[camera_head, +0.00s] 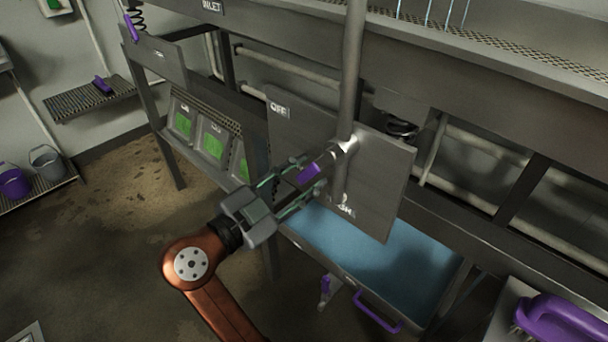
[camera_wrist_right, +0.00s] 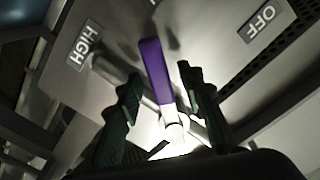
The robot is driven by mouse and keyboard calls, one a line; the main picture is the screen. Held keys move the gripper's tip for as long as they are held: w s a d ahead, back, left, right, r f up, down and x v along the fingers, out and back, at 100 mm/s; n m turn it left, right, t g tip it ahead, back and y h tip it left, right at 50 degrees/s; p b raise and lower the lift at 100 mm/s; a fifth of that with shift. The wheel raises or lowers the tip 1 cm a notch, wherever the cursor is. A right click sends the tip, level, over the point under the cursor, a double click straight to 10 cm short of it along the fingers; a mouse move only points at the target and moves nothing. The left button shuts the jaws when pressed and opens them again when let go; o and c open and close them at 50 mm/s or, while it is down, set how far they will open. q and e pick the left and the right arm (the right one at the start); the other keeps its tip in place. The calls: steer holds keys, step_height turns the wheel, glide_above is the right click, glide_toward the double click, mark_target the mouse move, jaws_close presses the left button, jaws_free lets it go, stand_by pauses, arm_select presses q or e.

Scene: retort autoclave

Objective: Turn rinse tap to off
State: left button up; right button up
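The rinse tap's lever has a purple grip (camera_head: 309,173) and a pale metal pivot end (camera_head: 345,146) on a grey plate (camera_head: 385,185). The lever points left and slightly down in the head view, between the OFF label (camera_head: 279,110) and the partly hidden HIGH label (camera_head: 346,208). My right gripper (camera_head: 307,175) is open, with its fingers on either side of the lever. In the right wrist view the purple grip (camera_wrist_right: 154,70) lies between the dark fingers, with gaps visible on both sides. My left gripper is not in view.
A vertical pipe (camera_head: 352,70) rises from the tap. A blue basin (camera_head: 380,250) lies below the plate, with a purple handle (camera_head: 377,312) at its front. Green-screened panels (camera_head: 213,142) stand to the left. Open floor (camera_head: 110,235) is at left.

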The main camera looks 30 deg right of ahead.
steer(key=v, duration=1.2)
